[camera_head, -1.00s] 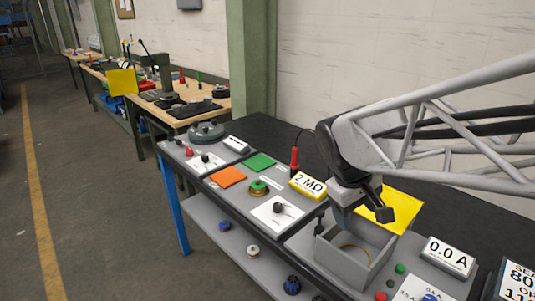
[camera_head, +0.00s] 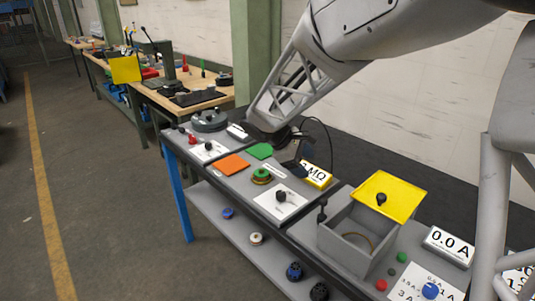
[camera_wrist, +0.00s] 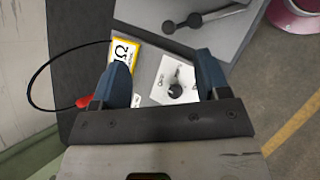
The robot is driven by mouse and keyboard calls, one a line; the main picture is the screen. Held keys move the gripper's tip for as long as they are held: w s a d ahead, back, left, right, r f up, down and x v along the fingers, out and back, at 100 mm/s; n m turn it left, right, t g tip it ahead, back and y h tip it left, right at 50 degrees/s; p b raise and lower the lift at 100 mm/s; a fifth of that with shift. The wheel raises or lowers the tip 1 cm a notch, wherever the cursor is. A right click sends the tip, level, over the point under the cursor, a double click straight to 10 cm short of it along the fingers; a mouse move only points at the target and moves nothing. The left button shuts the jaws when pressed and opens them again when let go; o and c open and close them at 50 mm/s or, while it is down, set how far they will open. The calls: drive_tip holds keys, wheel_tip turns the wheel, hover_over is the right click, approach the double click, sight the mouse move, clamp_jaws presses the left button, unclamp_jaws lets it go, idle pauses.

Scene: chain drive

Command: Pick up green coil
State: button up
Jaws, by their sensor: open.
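The green coil (camera_head: 262,174), green on top with a copper-brown rim below, sits on the grey bench panel between an orange square (camera_head: 231,165) and a white dial plate (camera_head: 283,197). I cannot make it out in the wrist view. My gripper (camera_head: 292,165) is above the bench, just right of and behind the coil in the head view, near the yellow meter (camera_head: 317,175). In the wrist view my gripper (camera_wrist: 164,82) has its two blue fingers wide apart with nothing held; the dial plate (camera_wrist: 172,80) shows below, between them.
A grey box (camera_head: 352,240) with its yellow lid (camera_head: 391,196) raised stands to the right. A green square (camera_head: 260,151) lies behind the coil. A red probe (camera_wrist: 86,102) with a black cable lies near the meter. Several spools sit on the lower shelf (camera_head: 245,252).

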drive_tip(key=w+a+f+n+t+h, duration=0.25)
drive_tip(key=w+a+f+n, duration=0.25)
drive_tip(key=w+a+f, duration=0.45)
drive_tip(key=n+t+h, duration=0.2)
drive_tip(key=n, duration=0.3)
approach(259, 171)
drive_tip(key=shift+s+d+f, duration=0.15)
drive_tip(key=shift+s+d, duration=0.05)
drive_tip(key=shift+d, duration=0.75)
drive_tip(key=shift+x, duration=1.3)
drive_tip(key=shift+w+d, duration=0.1)
drive_tip(key=shift+x, duration=2.45)
drive_tip(key=shift+c, duration=0.5)
